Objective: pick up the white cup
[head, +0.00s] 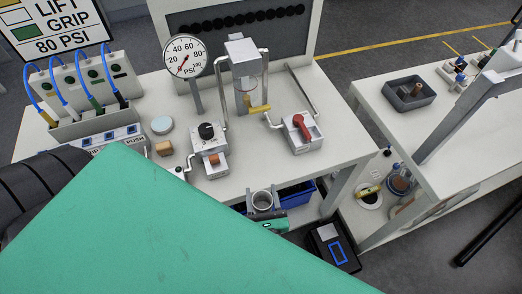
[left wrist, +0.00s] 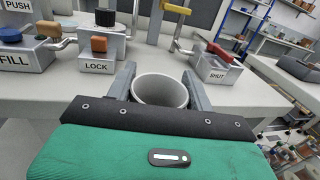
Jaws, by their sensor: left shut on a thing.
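The white cup (head: 262,197) is in front of the bench's front edge in the head view, its open rim facing up. It also shows in the left wrist view (left wrist: 162,90), between two grey fingers. My left gripper (head: 264,207) is shut on the cup, one finger on each side. The cup looks empty as far as I see inside; its lower part is hidden by the gripper body. My right gripper is not in view.
The bench (head: 255,178) bears a lock block (head: 209,160), a block with a red lever (head: 302,130), a gauge (head: 186,57) and a connector rack (head: 95,115). A blue bin (head: 295,196) is below. A second table (head: 400,125) stands at right.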

